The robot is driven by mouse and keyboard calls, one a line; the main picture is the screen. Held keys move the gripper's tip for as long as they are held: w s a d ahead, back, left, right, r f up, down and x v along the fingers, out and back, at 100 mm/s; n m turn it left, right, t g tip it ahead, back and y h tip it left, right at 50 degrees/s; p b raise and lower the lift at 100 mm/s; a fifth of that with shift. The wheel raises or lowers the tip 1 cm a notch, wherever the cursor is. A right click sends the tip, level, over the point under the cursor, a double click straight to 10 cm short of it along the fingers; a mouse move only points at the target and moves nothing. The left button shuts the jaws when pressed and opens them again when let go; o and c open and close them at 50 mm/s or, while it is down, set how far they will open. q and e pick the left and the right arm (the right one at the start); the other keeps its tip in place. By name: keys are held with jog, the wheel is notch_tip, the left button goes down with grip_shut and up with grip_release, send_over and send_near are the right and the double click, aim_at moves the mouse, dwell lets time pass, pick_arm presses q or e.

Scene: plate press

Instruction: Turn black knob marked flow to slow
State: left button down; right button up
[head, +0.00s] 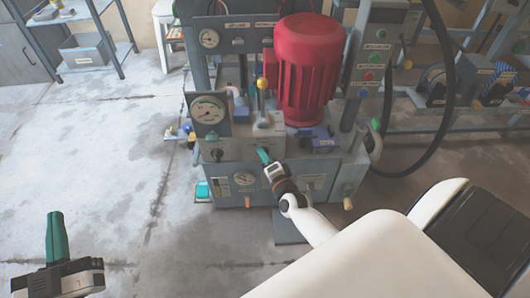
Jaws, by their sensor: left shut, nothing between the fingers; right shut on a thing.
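The plate press (322,172) is a grey machine with a big red motor on top. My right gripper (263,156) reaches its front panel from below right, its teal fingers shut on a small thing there. That thing looks to be the black flow knob, but the fingers hide it and I cannot read its marking or setting. Another black knob (216,155) shows on the panel to the left, with nothing touching it. My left gripper (54,216) is shut and empty, far from the press at the lower left.
A yellow-topped lever (262,84) stands just above my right gripper. A round gauge (208,110) is at the upper left of the panel, and a smaller gauge (244,179) is below. A black hose (447,105) hangs at the right. The floor at the left is clear.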

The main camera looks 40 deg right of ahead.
pick_arm(q)
jog(key=s+a+f+g+y+p, duration=0.2)
jog(key=s+a+f+g+p, duration=0.1)
jog(key=s+f+g, duration=0.3)
jog(key=s+a+f+g+y+p, duration=0.2)
jog(key=s+f+g+p, duration=0.4)
jog(key=f+g, duration=0.5)
jog(key=shift+s+a+f+n+y, duration=0.4)
jog(key=shift+s+a+f, duration=0.3)
jog(key=shift+f, duration=0.6)
pick_arm(e)
jog(key=shift+a+n+g+h, duration=0.1)
jog(key=shift+n+g+h, duration=0.1)
jog(key=shift+n+g, duration=0.7)
jog(key=shift+n+g+h, duration=0.2)
jog(key=shift+n+g, duration=0.1)
jog(key=shift+n, duration=1.1)
jog(key=o, duration=1)
jog(key=shift+r, duration=0.1)
